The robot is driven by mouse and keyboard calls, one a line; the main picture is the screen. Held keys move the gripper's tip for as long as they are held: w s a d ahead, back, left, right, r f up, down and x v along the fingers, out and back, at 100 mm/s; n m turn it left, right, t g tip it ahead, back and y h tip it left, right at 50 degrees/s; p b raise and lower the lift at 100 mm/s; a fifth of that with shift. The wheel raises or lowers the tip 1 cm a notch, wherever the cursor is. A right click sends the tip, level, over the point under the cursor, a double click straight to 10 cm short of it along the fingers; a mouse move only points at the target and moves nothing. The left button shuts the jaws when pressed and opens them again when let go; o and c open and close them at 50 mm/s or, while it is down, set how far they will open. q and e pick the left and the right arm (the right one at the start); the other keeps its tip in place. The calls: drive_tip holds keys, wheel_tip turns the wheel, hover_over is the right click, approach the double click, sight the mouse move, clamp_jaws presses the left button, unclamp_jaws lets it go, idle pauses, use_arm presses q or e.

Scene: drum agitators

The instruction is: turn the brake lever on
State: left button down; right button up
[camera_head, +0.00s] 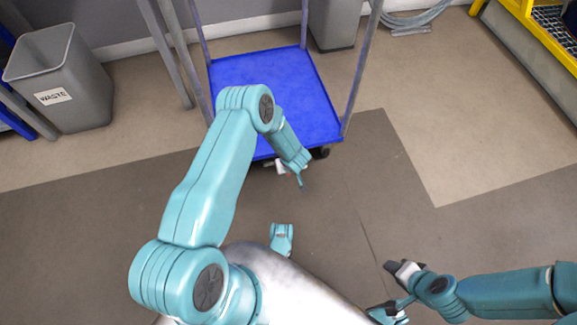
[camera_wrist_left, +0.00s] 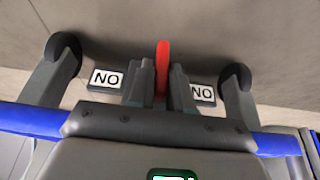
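The red brake lever (camera_wrist_left: 162,62) stands low at the edge of the blue cart (camera_head: 297,82), between two dark plates lettered "NO" in the left wrist view. My left gripper (camera_wrist_left: 162,78) has one dark finger close on each side of the lever and looks shut on it. I see no clear gap there. In the head view my left gripper (camera_head: 283,168) is at the cart's near edge, partly hidden by my arm, and the lever cannot be made out. My right gripper (camera_head: 405,272) is at the lower right, away from the cart; its finger opening is unclear.
Two dark cart wheels (camera_wrist_left: 62,52) (camera_wrist_left: 237,78) flank the lever. A grey waste bin (camera_head: 62,85) stands at the left and another grey bin (camera_head: 334,22) behind the cart. A yellow-framed structure (camera_head: 545,35) is at the upper right. The floor right of the cart is clear.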

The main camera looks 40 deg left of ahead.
use_arm(q)
drive_tip(key=shift+s+a+t, duration=0.1)
drive_tip(key=shift+t, duration=0.2)
drive_tip(key=shift+s+a+f+n+t+h+b, duration=0.2)
drive_tip(key=shift+n+t+h, duration=0.55)
drive_tip(key=shift+t+h, duration=1.15)
drive_tip(key=shift+s+a+f+n+t+h+b, duration=0.25)
drive_tip(key=shift+n+t+h, duration=0.65)
drive_tip(key=shift+t, duration=1.65)
drive_tip(key=shift+s+a+f+n+t+h+p, duration=0.1)
drive_tip(key=shift+f+n+t+h, duration=0.4)
drive_tip(key=shift+t+h, duration=1.5)
drive_tip(key=shift+r+t+y, duration=0.1)
drive_tip(key=shift+t+y, duration=0.2)
drive_tip(key=shift+t, duration=0.15)
drive_tip(key=c, duration=1.1)
unclamp_jaws()
